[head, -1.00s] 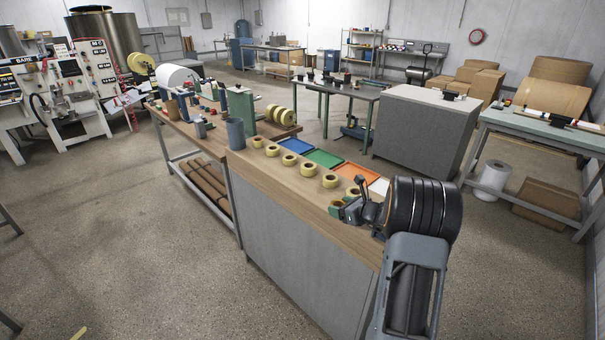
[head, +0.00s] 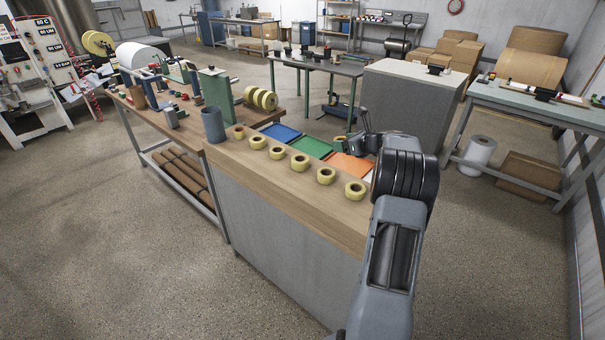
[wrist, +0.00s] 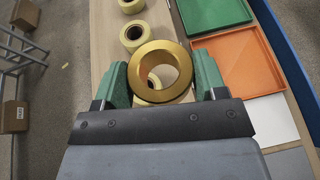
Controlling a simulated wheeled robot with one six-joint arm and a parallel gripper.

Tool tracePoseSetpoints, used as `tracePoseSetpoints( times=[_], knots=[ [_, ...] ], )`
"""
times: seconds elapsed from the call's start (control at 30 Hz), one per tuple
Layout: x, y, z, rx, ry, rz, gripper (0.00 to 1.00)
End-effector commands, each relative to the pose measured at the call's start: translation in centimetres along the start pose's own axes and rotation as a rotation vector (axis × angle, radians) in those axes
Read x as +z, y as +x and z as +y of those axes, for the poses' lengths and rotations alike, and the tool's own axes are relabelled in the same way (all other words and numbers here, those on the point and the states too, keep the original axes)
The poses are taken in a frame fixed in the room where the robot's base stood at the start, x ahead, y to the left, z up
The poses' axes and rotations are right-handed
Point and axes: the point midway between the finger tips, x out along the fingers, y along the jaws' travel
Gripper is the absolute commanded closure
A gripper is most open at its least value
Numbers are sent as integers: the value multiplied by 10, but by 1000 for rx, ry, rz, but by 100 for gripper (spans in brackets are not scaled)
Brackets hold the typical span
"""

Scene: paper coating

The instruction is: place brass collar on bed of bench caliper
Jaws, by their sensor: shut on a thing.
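A brass collar (wrist: 160,68), a thick gold ring, is between the green fingers of my gripper (wrist: 161,80) in the wrist view. The fingers press on its two sides, and its hole faces the camera. In the head view my gripper (head: 353,142) is above the back side of the wooden counter, near the coloured trays. A small yellow part of the collar (head: 340,140) shows at its tip. I cannot pick out the bench caliper for certain; a small dark device (head: 437,69) stands on the grey cabinet, too small to identify.
Several yellow tape rolls (head: 326,175) line the wooden counter (head: 290,200). Blue, green and orange trays (head: 350,165) lie behind them. A grey-blue cylinder (head: 213,125) stands at the left end. The grey cabinet (head: 410,105) and a right-hand bench (head: 540,105) stand beyond open floor.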

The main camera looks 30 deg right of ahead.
Motion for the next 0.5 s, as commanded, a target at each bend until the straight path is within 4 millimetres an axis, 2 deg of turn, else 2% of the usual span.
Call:
tracePoseSetpoints(
  times=[0.37,0.5],
  knots=[
    [-40,-4,81,-3,5,2,62],
    [-65,4,100,-2,5,3,62]
  ],
)
